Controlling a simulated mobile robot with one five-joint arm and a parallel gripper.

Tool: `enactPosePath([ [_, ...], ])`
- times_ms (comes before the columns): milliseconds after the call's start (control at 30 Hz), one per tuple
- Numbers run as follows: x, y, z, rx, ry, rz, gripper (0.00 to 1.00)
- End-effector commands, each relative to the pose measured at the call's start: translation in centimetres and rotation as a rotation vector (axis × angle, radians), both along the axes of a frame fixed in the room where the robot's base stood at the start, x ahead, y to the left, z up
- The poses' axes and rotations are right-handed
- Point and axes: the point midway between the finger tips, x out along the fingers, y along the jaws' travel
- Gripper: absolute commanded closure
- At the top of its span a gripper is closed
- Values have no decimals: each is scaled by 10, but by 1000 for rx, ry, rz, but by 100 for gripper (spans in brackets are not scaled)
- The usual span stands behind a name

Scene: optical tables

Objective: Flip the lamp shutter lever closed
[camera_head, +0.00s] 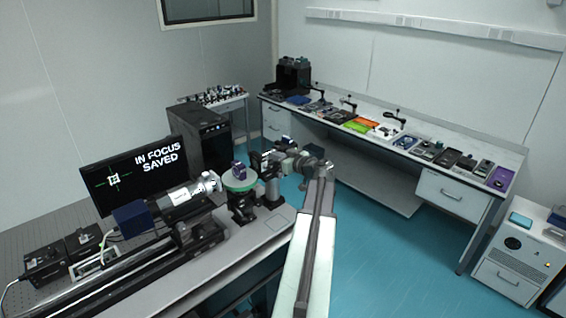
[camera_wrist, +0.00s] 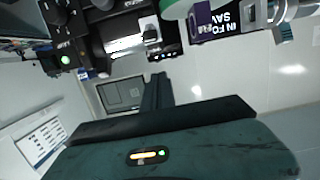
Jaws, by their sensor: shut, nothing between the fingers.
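My gripper (camera_head: 268,156) is at the end of the arm, pointing left over the right end of the optical bench, close to a dark upright unit (camera_head: 272,190) that may be the lamp. Its fingers are too small to make out in the head view. In the wrist view my gripper (camera_wrist: 156,92) appears as a dark narrow shape, shut and empty. A dark unit with a green light (camera_wrist: 66,60) fills the upper left there, with a small pale tab (camera_wrist: 150,34) on it. I cannot tell whether this tab is the shutter lever, or its position.
A green round stage (camera_head: 238,180) with a purple item (camera_head: 239,171) stands left of my gripper. A white cylinder (camera_head: 192,193) lies along the rail. A monitor (camera_head: 130,177) reads "IN FOCUS SAVED". A side bench (camera_head: 440,160) with trays stands right. Blue floor (camera_head: 375,240) is clear.

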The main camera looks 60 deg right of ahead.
Motion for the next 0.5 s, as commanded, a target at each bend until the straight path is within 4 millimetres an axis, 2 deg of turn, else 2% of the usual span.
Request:
enactPosePath([
  [33,12,-6,-4,0,0,2,100],
  [167,36,-14,-10,-1,0,1,100],
  [200,26,-9,-24,0,0,-2,100],
  [300,19,-6,-35,0,0,-2,100],
  [500,12,-4,-42,0,0,-1,100],
])
